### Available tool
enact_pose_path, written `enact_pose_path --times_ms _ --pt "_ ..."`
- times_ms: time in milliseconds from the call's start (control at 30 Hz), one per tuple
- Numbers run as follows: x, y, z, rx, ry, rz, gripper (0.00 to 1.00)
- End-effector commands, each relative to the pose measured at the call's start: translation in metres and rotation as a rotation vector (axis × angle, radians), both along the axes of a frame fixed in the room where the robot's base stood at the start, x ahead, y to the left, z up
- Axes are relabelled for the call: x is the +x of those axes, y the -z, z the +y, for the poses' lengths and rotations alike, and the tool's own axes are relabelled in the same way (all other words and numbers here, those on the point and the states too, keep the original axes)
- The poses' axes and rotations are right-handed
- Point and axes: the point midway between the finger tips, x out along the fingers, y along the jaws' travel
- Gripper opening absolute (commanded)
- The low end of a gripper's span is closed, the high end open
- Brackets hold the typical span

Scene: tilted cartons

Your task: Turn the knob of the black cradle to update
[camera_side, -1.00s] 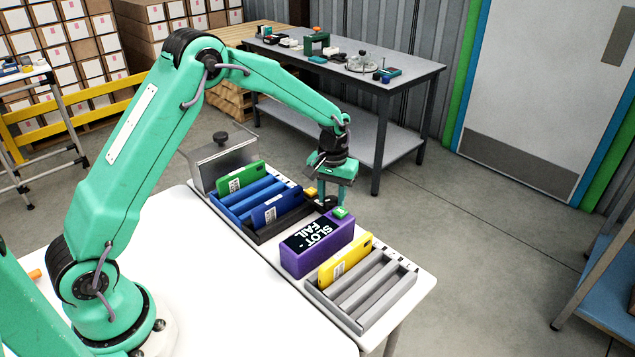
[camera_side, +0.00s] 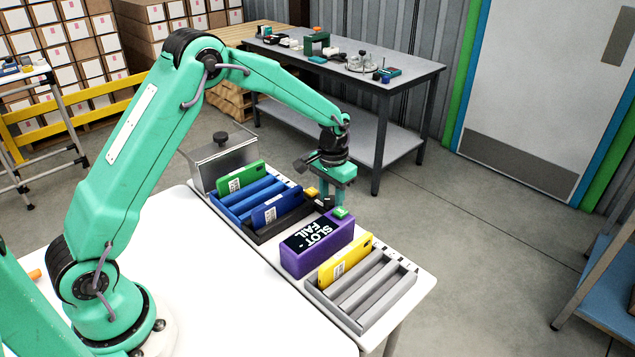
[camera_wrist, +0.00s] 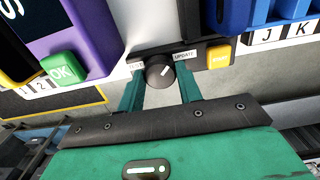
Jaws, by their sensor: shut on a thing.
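The black cradle (camera_side: 272,233) stands between the blue tray and the purple box, with a blue card (camera_side: 277,209) upright in it. Its dark round knob (camera_wrist: 159,71) sits at the cradle's end, between a TEST label (camera_wrist: 137,66) and an UPDATE label (camera_wrist: 184,56). The knob's white mark points up and right, toward UPDATE. My gripper (camera_wrist: 160,88) points down over that end, its two green fingers on either side of the knob and shut on it. In the side view my gripper (camera_side: 334,204) mostly hides the knob.
A purple box (camera_side: 312,256) shows "SLOT-FAIL" and has a green OK button (camera_wrist: 61,70). A yellow button (camera_wrist: 218,57) is beside UPDATE. The blue tray (camera_side: 229,211) holds a green card (camera_side: 240,178). The grey tray (camera_side: 375,302) holds a yellow card (camera_side: 345,263).

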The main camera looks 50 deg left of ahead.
Motion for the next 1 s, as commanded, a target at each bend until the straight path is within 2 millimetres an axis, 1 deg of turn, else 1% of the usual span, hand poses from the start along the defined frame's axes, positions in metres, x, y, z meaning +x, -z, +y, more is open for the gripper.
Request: enact_pose_path --times_ms 100,133,167,200,233,533,667,767,1000 --pt "0.000 -0.001 0.000 0.000 -0.001 0.000 0.12" --pt "0.000 -0.001 0.000 0.000 -0.001 0.000 0.41" --pt "0.000 -0.001 0.000 0.000 -0.001 0.000 0.47" --pt "0.000 -0.001 0.000 0.000 -0.001 0.000 0.55" --pt "0.000 -0.001 0.000 0.000 -0.001 0.000 0.57" --pt "0.000 -0.001 0.000 0.000 -0.002 0.000 0.57" --pt "0.000 -0.005 0.000 0.000 -0.002 0.000 0.57" --pt "0.001 -0.013 0.000 0.000 -0.002 -0.002 0.57" --pt "0.001 -0.043 0.000 0.000 -0.002 -0.004 0.57"
